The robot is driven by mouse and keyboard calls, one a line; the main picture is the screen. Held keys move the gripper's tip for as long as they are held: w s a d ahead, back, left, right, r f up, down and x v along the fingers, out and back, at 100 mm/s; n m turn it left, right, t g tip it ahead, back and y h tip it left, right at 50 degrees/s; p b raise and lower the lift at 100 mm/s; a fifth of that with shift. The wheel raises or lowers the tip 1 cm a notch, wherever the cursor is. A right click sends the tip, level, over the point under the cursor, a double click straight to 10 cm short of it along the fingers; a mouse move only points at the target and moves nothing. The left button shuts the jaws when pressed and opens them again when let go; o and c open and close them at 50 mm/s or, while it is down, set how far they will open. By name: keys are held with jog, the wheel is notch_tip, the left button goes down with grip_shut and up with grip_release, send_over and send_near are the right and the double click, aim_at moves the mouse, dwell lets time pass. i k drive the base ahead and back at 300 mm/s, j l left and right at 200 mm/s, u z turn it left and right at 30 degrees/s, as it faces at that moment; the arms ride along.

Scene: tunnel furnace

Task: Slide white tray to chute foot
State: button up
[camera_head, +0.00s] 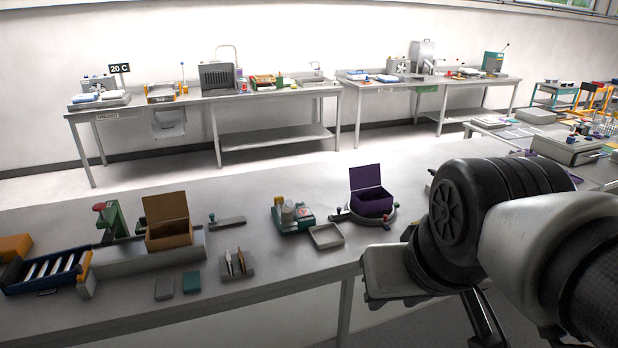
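A small shallow pale tray (326,236), the closest match to the white tray, lies flat near the front edge of the near table. It looks empty. I cannot make out a chute foot with certainty; a sloped blue rack (45,272) with white strips stands at the table's left end. My gripper (484,320) is low at the right, beyond the table's front edge and apart from the tray. Only dark finger-like parts show below my wrist, so its opening is unclear.
A purple open box (371,192) on a round base stands right of the tray. A green device (292,214) is just left of it. An open brown box (168,220) and a pen holder (236,265) stand farther left. The front strip between holder and tray is clear.

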aim_at(328, 234)
jog(key=i+l+u, duration=0.2)
jog(key=i, duration=0.3)
jog(key=i+l+u, duration=0.15)
jog(key=i+l, duration=0.2)
jog(key=i, duration=0.15)
jog(key=i+l+u, duration=0.2)
jog(key=i+l, duration=0.15)
jog(key=i, duration=0.1)
